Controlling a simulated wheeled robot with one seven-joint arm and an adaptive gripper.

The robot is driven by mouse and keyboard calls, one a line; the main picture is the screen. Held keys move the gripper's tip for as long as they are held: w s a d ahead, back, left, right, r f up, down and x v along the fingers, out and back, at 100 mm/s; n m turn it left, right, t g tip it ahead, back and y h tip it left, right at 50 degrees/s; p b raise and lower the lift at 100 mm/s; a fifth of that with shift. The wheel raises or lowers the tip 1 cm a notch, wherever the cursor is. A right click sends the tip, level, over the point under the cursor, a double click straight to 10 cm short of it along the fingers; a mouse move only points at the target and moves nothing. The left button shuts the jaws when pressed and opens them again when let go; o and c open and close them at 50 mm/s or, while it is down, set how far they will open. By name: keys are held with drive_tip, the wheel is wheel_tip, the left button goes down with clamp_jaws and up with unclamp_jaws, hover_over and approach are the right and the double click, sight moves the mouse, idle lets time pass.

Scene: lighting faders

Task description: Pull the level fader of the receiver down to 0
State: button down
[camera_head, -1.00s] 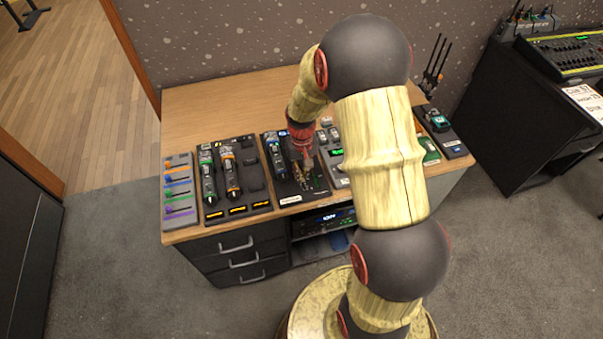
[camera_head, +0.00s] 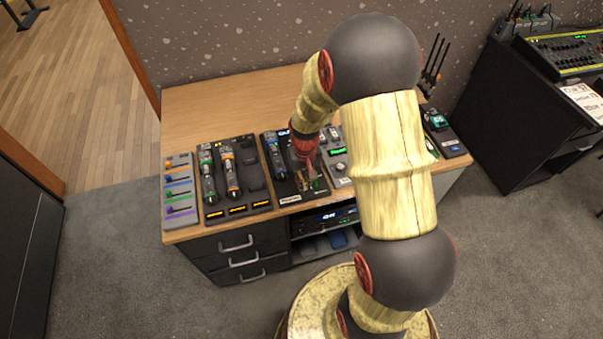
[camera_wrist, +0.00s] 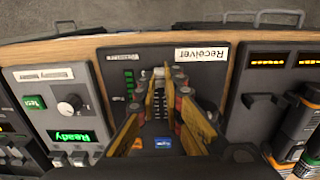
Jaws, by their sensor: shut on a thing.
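The receiver (camera_wrist: 212,78) is a dark panel with a white "Receiver" label at the top of the wrist view, by the desk's front edge. In the head view the receiver (camera_head: 283,189) is partly covered by my arm. My gripper (camera_wrist: 164,82) is over it, its yellow and red fingers close together around a small pale fader cap (camera_wrist: 159,73). The cap is mostly hidden between the fingertips. It is near the label end of the panel. A green level bar (camera_wrist: 129,78) is lit beside it. In the head view my gripper (camera_head: 308,176) is low over the receiver.
A battery tester (camera_wrist: 60,105) with a knob and a green "Ready" display is close on one side. A colored fader panel (camera_head: 179,190) is at the desk's left end. The back of the desk (camera_head: 210,105) is clear.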

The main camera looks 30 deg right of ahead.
drive_tip(key=shift+s+a, duration=0.1)
drive_tip(key=shift+s, duration=0.2)
drive_tip(key=c, duration=2.2)
unclamp_jaws()
drive_tip(key=shift+s, duration=0.1)
drive_tip(key=shift+r, duration=0.15)
drive_tip(key=shift+r, duration=0.3)
wheel_tip(320, 180, up, 11)
